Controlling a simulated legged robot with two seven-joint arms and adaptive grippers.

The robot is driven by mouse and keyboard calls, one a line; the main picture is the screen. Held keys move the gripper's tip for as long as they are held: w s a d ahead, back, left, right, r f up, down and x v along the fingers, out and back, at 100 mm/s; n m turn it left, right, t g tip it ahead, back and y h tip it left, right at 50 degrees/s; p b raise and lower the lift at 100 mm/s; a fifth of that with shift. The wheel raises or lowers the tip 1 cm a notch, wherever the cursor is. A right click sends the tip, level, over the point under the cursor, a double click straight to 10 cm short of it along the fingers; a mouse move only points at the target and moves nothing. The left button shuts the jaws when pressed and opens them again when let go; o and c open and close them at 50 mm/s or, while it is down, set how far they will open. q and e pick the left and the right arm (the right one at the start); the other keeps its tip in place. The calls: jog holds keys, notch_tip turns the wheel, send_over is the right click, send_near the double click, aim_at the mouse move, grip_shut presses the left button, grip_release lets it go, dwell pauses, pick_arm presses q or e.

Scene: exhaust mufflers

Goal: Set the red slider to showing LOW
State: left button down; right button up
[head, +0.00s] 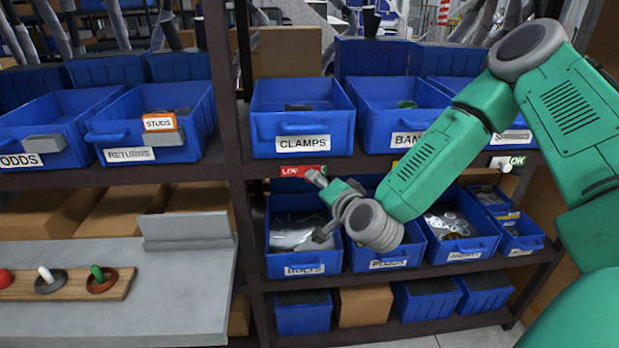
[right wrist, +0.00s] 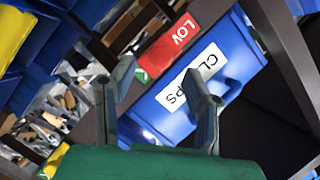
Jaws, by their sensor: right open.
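The red slider strip (head: 303,171) is on the shelf edge below the CLAMPS bin. White letters, seemingly LOW, show on its left part; the last letter is hard to read. It also shows in the right wrist view (right wrist: 165,48), with a small green patch (right wrist: 142,76) at its lower end. My right gripper (head: 320,207) is open and empty, with its upper finger at the strip's right end. Whether it touches cannot be told. In the right wrist view its two fingers (right wrist: 163,85) stand apart before the strip and the CLAMPS bin.
The blue CLAMPS bin (head: 303,125) is above the strip and a blue BOLTS bin (head: 300,271) below. A green OK label with a white knob (head: 505,163) is farther right on the shelf edge. A grey bench (head: 185,285) with a wooden peg board (head: 118,284) stands at left.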

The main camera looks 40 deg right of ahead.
aim_at(309, 182)
jog(key=x, duration=0.4)
jog(key=shift+w+d+f, duration=0.15)
jog(key=shift+d+f, duration=0.05)
jog(key=shift+d, duration=0.1)
jog(key=shift+w, duration=0.3)
jog(key=shift+w+a+r, duration=0.1)
jog(key=shift+w+a, duration=0.1)
jog(key=shift+a, duration=0.15)
